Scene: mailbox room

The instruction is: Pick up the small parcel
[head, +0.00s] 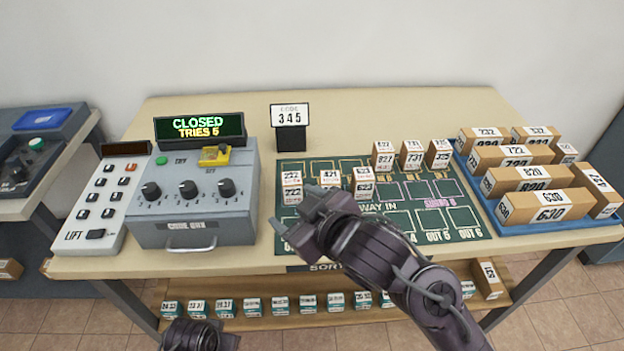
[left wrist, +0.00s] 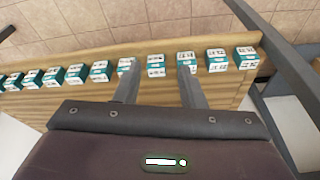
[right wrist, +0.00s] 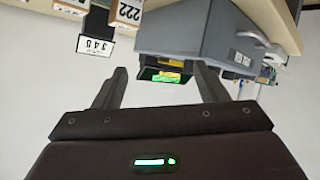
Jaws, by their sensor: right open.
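Small brown parcels with white number labels stand on the green sorting mat (head: 330,243). Parcel 222 (head: 291,188), one labelled about 821 (head: 329,180) and parcel 623 (head: 363,184) are in the nearer row. Parcels 827 (head: 383,155), 731 (head: 411,154) and 325 (head: 439,154) are behind to the right. My right gripper (head: 302,215) is open over the mat's left part, close in front of parcel 222, which also shows in the right wrist view (right wrist: 127,12). Nothing is between its fingers. My left gripper (left wrist: 158,88) is open and empty near the lower shelf.
A code box (head: 195,205) with knobs stands left of the mat, its display reading CLOSED, TRIES 5. A code sign (head: 290,115) reads 345. A blue tray (head: 575,228) of larger parcels is at right. Several teal-and-white boxes (head: 252,307) line the lower shelf.

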